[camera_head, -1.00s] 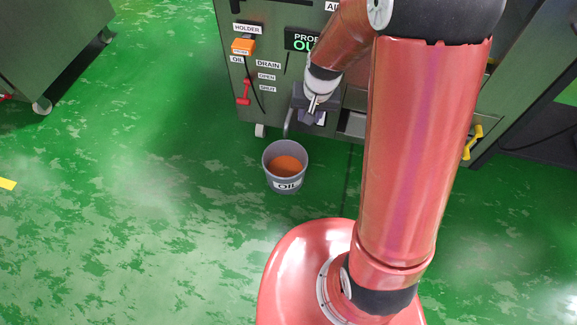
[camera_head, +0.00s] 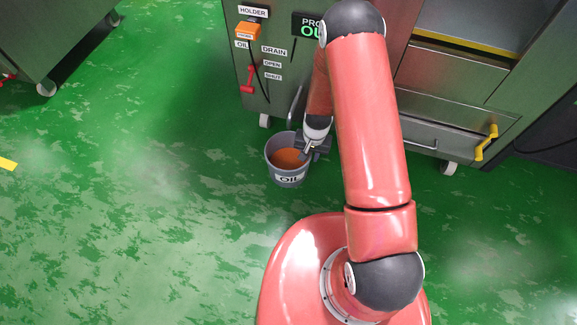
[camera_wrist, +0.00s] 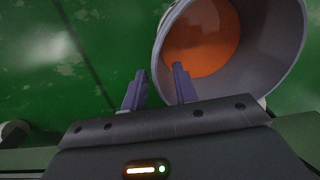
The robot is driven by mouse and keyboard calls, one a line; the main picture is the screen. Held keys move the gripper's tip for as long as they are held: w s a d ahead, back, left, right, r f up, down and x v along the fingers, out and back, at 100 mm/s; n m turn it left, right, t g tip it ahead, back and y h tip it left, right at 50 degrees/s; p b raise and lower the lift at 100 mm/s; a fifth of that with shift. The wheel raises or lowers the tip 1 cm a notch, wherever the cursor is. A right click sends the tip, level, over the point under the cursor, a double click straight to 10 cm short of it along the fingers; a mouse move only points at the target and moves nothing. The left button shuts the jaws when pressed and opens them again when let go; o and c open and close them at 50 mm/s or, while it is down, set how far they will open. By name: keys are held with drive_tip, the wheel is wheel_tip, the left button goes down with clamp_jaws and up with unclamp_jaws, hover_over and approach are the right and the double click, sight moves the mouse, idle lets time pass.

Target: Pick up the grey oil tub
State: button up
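The grey oil tub (camera_head: 274,171) stands upright on the green floor in the head view, with orange-brown oil inside and an OIL label on its front. It also shows large at the upper right of the wrist view (camera_wrist: 268,42). My gripper (camera_head: 306,150) is at the tub's right rim in the head view. In the wrist view, its two fingers (camera_wrist: 159,72) are apart, with one over the tub's mouth and the other outside it. The tub's near rim runs between them in the picture. I cannot tell whether either finger touches the wall.
A grey-green machine (camera_head: 262,95) stands behind the tub, with a red drain lever (camera_head: 247,80) and a bent pipe (camera_head: 294,106). Its drawers have a yellow handle (camera_head: 487,143) at right. Another cabinet (camera_head: 55,35) stands at upper left. Floor left of the tub is clear.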

wheel_tip(320, 180, down, 3)
drive_tip(key=shift+f, duration=0.2)
drive_tip(key=shift+c, duration=0.3)
clamp_jaws()
drive_tip(key=shift+a, duration=0.1)
idle(1.0)
